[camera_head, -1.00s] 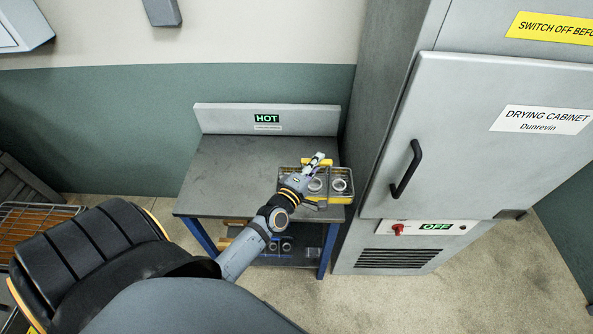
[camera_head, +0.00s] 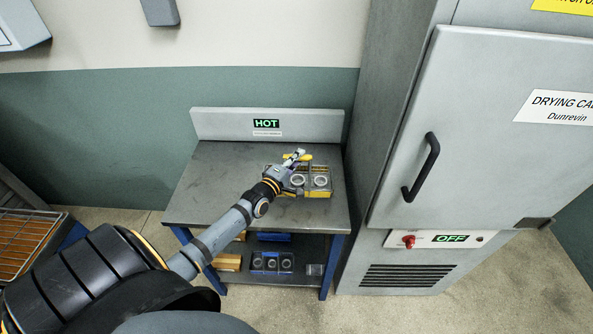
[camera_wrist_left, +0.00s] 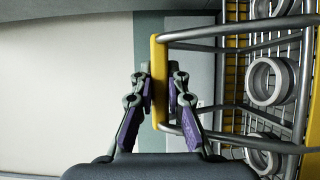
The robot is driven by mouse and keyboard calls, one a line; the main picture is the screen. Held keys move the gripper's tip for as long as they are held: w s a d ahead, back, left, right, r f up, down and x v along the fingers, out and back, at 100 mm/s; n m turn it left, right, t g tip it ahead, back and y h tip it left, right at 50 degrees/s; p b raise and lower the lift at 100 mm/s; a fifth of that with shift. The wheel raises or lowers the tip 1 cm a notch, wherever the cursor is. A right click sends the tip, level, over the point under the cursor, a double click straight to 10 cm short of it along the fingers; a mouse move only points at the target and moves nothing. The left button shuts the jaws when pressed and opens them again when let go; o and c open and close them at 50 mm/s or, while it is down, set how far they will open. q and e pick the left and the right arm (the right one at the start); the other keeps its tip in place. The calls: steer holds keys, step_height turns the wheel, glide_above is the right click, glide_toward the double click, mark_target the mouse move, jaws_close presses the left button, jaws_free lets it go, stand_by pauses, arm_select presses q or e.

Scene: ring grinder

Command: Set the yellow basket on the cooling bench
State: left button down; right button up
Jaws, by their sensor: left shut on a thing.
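The yellow basket (camera_head: 318,194) is a wire basket with yellow edges and a yellow-gripped handle, carrying pale metal rings. In the head view it is over the right part of the cooling bench (camera_head: 215,180), a grey-topped bench with a HOT sign on its backboard. I cannot tell whether its bottom touches the top. My left gripper (camera_head: 297,157) is shut on the basket's handle. In the left wrist view the yellow handle bar (camera_wrist_left: 159,80) lies between the fingers, and the rings (camera_wrist_left: 268,82) sit inside the basket at right. My right gripper is not in view.
The drying cabinet (camera_head: 480,120) stands right of the bench, door closed, its panel (camera_head: 440,239) reading OFF. The bench's lower shelf holds a tray of rings (camera_head: 272,262) and an orange-yellow block. A wire rack (camera_head: 25,235) stands at left. The bench top's left side is clear.

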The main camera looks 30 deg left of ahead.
arm_select(q)
steer(key=f+b, duration=0.3)
steer(key=shift+w+a+f, duration=0.15)
steer(key=shift+a, duration=0.15)
steer(key=shift+f, duration=0.2)
steer(key=shift+r, duration=0.1)
steer(key=c, duration=1.8)
jaws_free()
steer(key=shift+f+b, duration=0.3)
steer(key=o, duration=0.4)
steer(key=shift+o, duration=0.2)
steer(key=shift+r, duration=0.1)
